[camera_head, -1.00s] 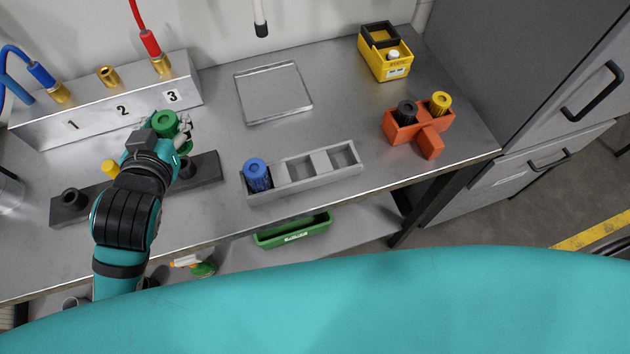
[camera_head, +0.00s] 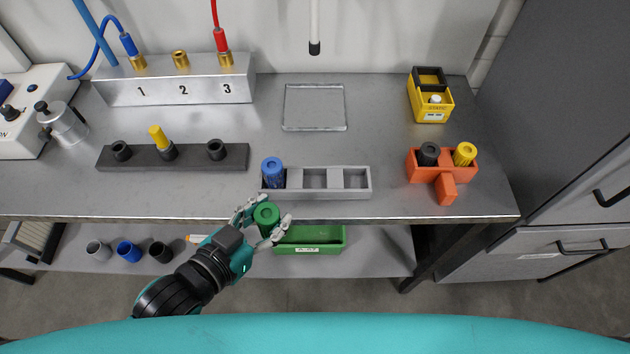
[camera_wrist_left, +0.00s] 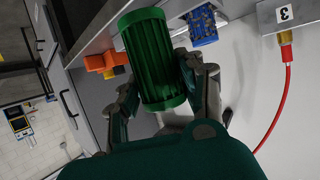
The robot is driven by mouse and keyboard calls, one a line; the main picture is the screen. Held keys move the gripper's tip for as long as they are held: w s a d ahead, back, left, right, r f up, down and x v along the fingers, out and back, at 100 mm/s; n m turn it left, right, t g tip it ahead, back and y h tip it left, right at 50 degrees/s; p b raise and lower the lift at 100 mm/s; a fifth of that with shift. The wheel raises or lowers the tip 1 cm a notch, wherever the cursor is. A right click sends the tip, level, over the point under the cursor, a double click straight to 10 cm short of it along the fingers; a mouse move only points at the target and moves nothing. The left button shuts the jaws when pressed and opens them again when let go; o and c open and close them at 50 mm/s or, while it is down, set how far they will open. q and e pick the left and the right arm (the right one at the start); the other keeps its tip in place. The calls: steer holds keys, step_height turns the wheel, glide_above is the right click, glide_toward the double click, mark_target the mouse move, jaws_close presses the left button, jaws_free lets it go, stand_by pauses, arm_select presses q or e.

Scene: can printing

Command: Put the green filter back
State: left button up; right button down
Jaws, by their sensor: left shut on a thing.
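The green filter (camera_head: 266,215) is a ribbed green cylinder. My left gripper (camera_head: 263,220) is shut on it and holds it in front of the table's front edge, off the tabletop. In the left wrist view the green filter (camera_wrist_left: 152,60) sits between the two fingers. The grey tray (camera_head: 318,191) on the table has a blue filter (camera_head: 273,170) in its left compartment. Its middle and right compartments are empty. The blue filter also shows in the left wrist view (camera_wrist_left: 202,26). My right gripper does not show.
A dark rack (camera_head: 190,157) with a yellow-topped piece (camera_head: 157,137) in its middle stands at left. An orange holder (camera_head: 444,182) with black and yellow pieces stands at right. A green bin (camera_head: 335,240) is on the lower shelf. A flat metal tray (camera_head: 315,107) lies behind.

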arm_select(q)
steer(key=w+d+p, duration=0.1)
steer(key=w+d, duration=0.1)
steer(key=w, duration=0.2)
steer(key=w+d+f+p, duration=0.1)
steer(key=w+d, duration=0.2)
steer(key=w, duration=0.2)
steer(key=w+d+p, duration=0.2)
steer(key=w+d, duration=0.1)
steer(key=w, duration=0.1)
steer(key=shift+w+d+f, duration=0.1)
steer(key=shift+w+f, duration=0.2)
steer(key=shift+f, duration=0.1)
step_height(320, 180, down, 2)
steer(key=shift+s+f+p, duration=0.1)
steer(key=shift+f+p, duration=0.1)
steer(key=shift+p, duration=0.15)
steer(key=shift+f, duration=0.4)
steer(key=shift+f, duration=0.1)
steer(key=o, duration=1.1)
steer(key=shift+o, duration=0.2)
